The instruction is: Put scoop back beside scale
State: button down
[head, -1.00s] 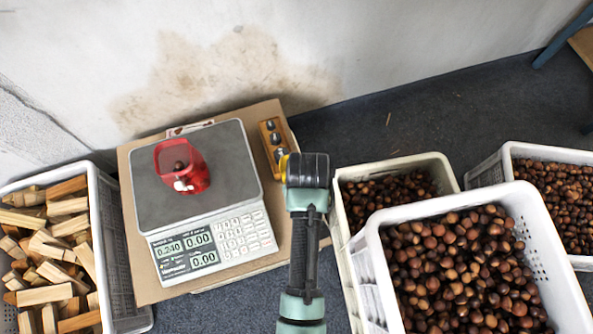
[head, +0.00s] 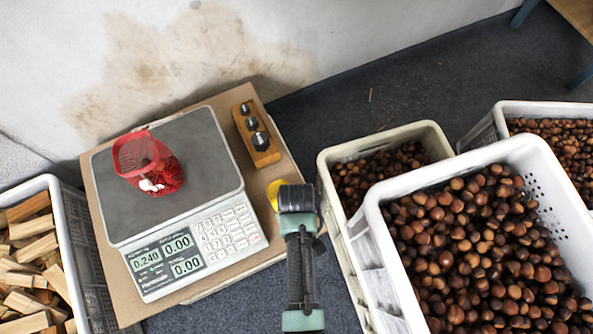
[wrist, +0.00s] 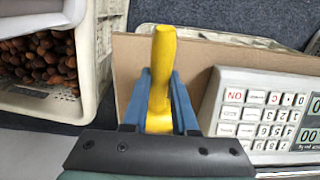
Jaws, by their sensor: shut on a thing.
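The scale (head: 172,178) stands on a cardboard sheet with a red mesh bag (head: 150,165) on its grey plate. Its display reads 0.240. My gripper (wrist: 158,98) is shut on the yellow scoop (wrist: 161,70), with the blue fingers on either side of its handle in the wrist view. In the head view a yellow part of the scoop (head: 273,194) shows left of my wrist, just right of the scale's keypad. The rest of the scoop is hidden. In the wrist view the scoop is over the cardboard, beside the scale's keypad (wrist: 262,115).
A wooden block with metal weights (head: 262,142) sits on the cardboard (head: 262,103), right of the scale. Crates of chestnuts (head: 372,205) stand close on my right. A crate of wood pieces (head: 62,215) is at the left. Bare cardboard lies between scale and crates.

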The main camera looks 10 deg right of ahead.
jog(key=shift+f, duration=0.4)
jog(key=shift+r, duration=0.1)
jog(key=c, duration=0.7)
grip_release()
